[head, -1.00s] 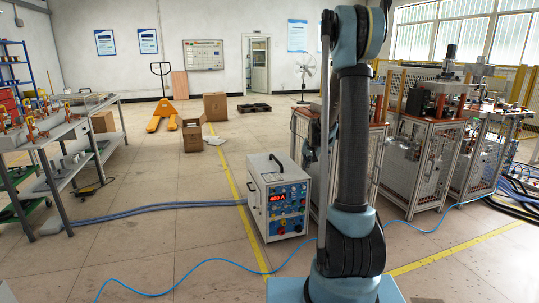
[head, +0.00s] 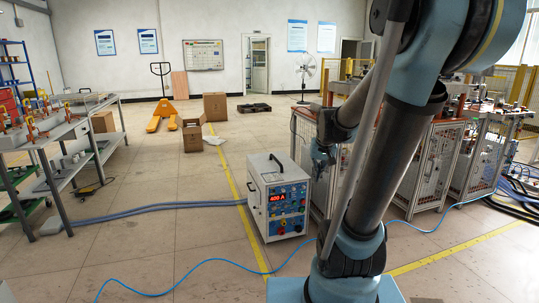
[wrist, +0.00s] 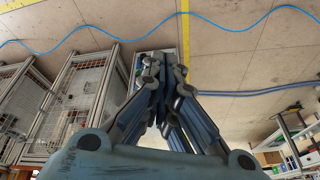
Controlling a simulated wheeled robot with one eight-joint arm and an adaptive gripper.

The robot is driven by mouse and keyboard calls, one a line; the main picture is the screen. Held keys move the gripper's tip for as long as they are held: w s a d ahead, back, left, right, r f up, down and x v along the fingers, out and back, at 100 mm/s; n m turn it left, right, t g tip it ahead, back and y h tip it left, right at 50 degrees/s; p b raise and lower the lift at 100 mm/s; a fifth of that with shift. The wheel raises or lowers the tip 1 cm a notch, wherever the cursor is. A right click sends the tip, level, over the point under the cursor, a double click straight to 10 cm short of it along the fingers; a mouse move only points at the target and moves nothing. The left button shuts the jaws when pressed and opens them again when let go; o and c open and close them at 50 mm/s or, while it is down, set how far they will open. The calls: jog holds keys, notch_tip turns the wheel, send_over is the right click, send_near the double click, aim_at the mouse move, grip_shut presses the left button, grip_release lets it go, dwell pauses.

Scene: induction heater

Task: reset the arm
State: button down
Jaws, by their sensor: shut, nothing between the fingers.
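My arm rises from its base at the lower right of the head view, its upper part leaning to the right. My gripper (head: 319,168) hangs beyond it, just right of the white induction heater box (head: 277,195), pointing down and apart from the floor. In the wrist view my gripper (wrist: 166,82) shows its blue fingers shut together with nothing between them. The heater stands on the floor with a lit red display and several knobs. In the wrist view it is mostly hidden behind the fingers.
Caged machine stations (head: 425,165) stand on the right, close behind my arm. A workbench (head: 62,135) is at the left. A blue cable (head: 205,262) crosses the floor in front, and thicker hoses (head: 165,207) run left from the heater. The floor between bench and heater is open.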

jog(key=s+f, duration=0.3)
jog(key=s, duration=0.7)
jog(key=s+d+f+n+g, duration=0.1)
jog(key=s+f, duration=0.2)
jog(key=s, duration=0.8)
jog(key=shift+f+g+h, duration=0.25)
jog(key=shift+g+h, duration=0.05)
